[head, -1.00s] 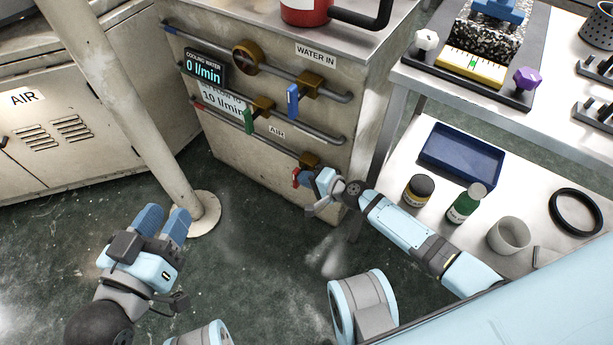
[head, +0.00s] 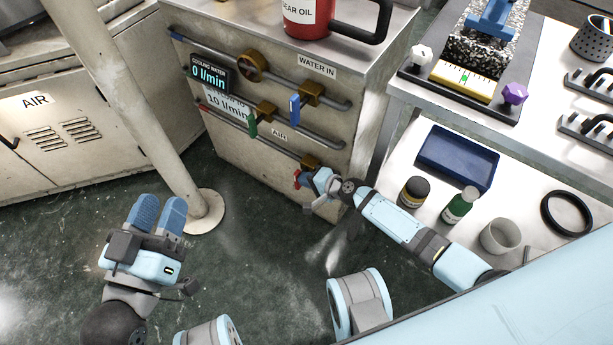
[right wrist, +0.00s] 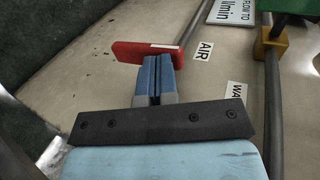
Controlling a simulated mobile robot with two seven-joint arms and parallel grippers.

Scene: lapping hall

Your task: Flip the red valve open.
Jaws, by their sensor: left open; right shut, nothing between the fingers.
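The red valve's lever (head: 297,179) shows at the lowest pipe on the cabinet front, below its brass body (head: 311,161). In the right wrist view the red lever (right wrist: 146,52) lies crosswise at my fingertips, roughly across the direction of the visible grey pipe. My right gripper (head: 312,181) is shut and empty, its blue fingers (right wrist: 153,72) together close against the lever; I cannot tell whether they touch. The gripper hides part of the valve. My left gripper (head: 158,205) is open and empty above the floor at left.
A green lever (head: 253,127) and a blue lever (head: 294,108) hang on the pipes above. The cooling water display (head: 209,74) reads 0 l/min. A pole (head: 150,120) stands behind my left gripper. A bench with a blue tray (head: 458,158) and bottles is at right.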

